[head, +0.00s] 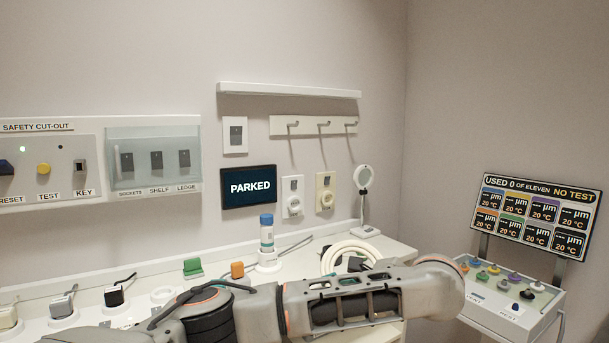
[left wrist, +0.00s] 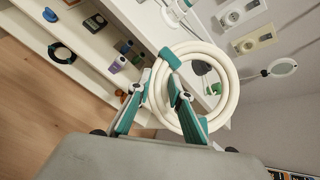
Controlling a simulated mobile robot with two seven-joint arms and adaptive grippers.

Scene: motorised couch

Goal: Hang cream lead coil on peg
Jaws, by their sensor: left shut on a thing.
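The cream lead coil (head: 329,262) shows in the head view above the worktop, partly hidden behind my left arm. In the left wrist view the cream lead coil (left wrist: 232,82) is a thick ring. My left gripper (left wrist: 176,80) has its teal fingers shut on the near side of the ring. In the head view this gripper is mostly hidden behind my arm. The white peg rail (head: 308,128) is on the back wall, above and to the left of the coil. It carries three bare hooked pegs, with the middle peg (head: 323,124) above the sockets. My right gripper is not in view.
A blue-capped bottle (head: 267,240) and a magnifier lamp (head: 363,185) stand on the worktop. A shelf ledge (head: 290,90) runs above the pegs. A console (head: 510,300) with a display stands at right.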

